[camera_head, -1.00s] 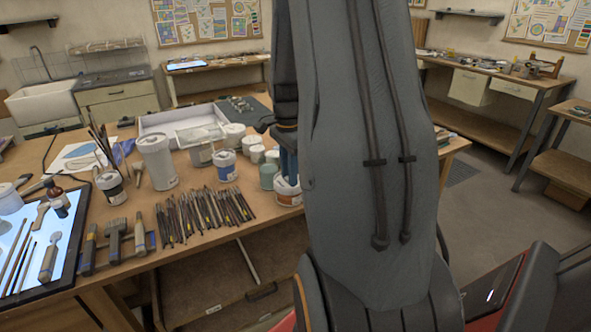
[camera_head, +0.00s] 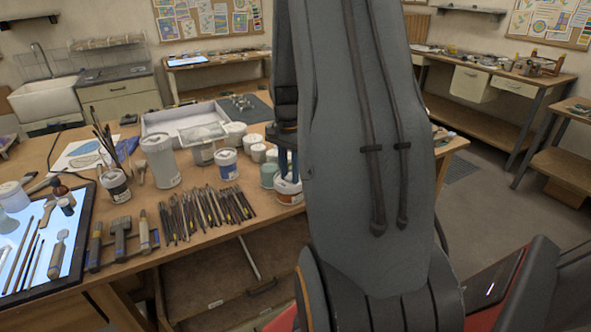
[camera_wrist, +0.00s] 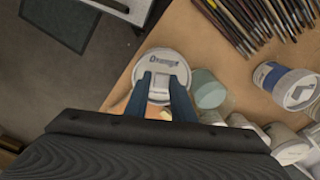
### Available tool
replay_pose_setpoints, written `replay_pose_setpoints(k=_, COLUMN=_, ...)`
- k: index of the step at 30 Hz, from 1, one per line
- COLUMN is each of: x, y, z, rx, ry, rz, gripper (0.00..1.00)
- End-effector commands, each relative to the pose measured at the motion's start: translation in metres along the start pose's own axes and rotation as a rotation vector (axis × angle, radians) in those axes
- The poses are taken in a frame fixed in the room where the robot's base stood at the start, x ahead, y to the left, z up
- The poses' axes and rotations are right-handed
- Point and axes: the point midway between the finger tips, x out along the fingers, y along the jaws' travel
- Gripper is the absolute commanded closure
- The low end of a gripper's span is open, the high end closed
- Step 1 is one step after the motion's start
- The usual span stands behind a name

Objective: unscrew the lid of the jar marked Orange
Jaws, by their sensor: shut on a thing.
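The jar marked Orange (camera_head: 290,192) stands upright near the table's front edge, beside my arm. In the wrist view its round white lid (camera_wrist: 161,58) shows the word "Orange" and a pale raised part between my fingers. My gripper (camera_wrist: 162,84) has its blue fingers down on the lid, one on each side of that part, and is shut on it. The lid sits on the jar. In the head view my gripper (camera_head: 287,172) points down onto the jar, and my arm hides part of it.
A pale green jar (camera_wrist: 207,90) stands right next to it. A blue-labelled jar (camera_head: 227,164), several white jars and a row of brushes (camera_head: 206,213) are close by. A white tray (camera_head: 160,123) lies behind. Free floor shows beyond the table edge.

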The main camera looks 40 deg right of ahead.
Motion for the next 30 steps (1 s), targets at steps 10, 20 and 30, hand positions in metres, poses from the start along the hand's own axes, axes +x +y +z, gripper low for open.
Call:
replay_pose_setpoints(k=10, x=0.0195, y=0.0114, z=0.0082, rx=-0.072, ry=-0.026, rz=0.025, gripper=1.0)
replay_pose_setpoints(k=20, x=0.0189, y=0.0136, z=0.0089, rx=-0.187, ry=-0.032, rz=0.026, gripper=1.0)
replay_pose_setpoints(k=30, x=0.0154, y=0.0134, z=0.0081, rx=-0.184, ry=-0.031, rz=0.024, gripper=1.0)
